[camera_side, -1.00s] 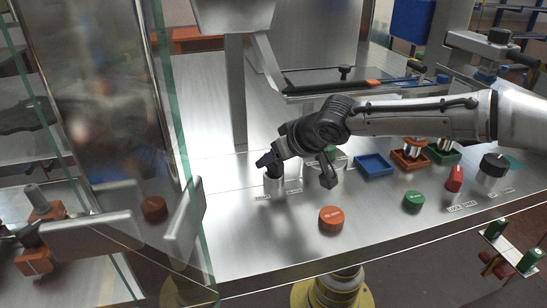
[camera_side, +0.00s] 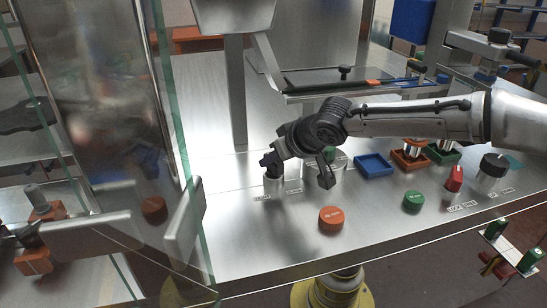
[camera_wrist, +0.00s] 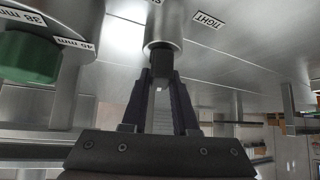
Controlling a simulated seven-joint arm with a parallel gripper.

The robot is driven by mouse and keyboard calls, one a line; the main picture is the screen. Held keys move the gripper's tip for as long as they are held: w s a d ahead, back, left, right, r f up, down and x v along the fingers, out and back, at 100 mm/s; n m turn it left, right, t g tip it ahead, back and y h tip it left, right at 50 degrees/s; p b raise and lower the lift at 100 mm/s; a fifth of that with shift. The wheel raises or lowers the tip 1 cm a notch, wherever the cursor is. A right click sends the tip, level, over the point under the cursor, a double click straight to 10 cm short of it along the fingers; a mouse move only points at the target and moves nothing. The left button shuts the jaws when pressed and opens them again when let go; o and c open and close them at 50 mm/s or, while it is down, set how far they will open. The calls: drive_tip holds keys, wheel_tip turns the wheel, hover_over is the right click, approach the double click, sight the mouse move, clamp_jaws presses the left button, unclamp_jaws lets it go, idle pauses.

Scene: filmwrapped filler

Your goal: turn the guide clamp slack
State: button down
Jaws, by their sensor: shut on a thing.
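The guide clamp is a short silver post with a dark knob on top (camera_wrist: 160,64). In the side view its post (camera_side: 273,186) stands on the steel deck left of my arm. My gripper (camera_wrist: 160,78) is shut on the dark knob, one finger on each side of it. The gripper also shows in the side view (camera_side: 270,163), where it hides most of the knob. A "TIGHT" label (camera_wrist: 210,20) lies beside the post in the wrist view. A second label at the top edge is mostly cut off.
A silver dial with a green top (camera_wrist: 28,58) and mm labels stands close by in the wrist view. An orange button (camera_side: 331,218), a green button (camera_side: 413,201) and a blue tray (camera_side: 374,165) are to the right. Glass panels (camera_side: 170,120) stand left.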

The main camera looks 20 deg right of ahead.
drive_tip(key=shift+n, duration=0.3)
drive_tip(key=shift+d+f+n+g+y, duration=0.1)
drive_tip(key=shift+f+n+g+y, duration=0.1)
drive_tip(key=shift+n+g+y, duration=1)
drive_tip(key=shift+n, duration=0.8)
drive_tip(key=c, duration=0.7)
unclamp_jaws()
drive_tip(key=shift+r+y, duration=0.1)
drive_tip(key=shift+y, duration=0.2)
drive_tip(key=shift+r, duration=0.1)
drive_tip(key=v, duration=1.3)
drive_tip(key=shift+s+d+r, duration=0.1)
drive_tip(key=shift+s, duration=0.35)
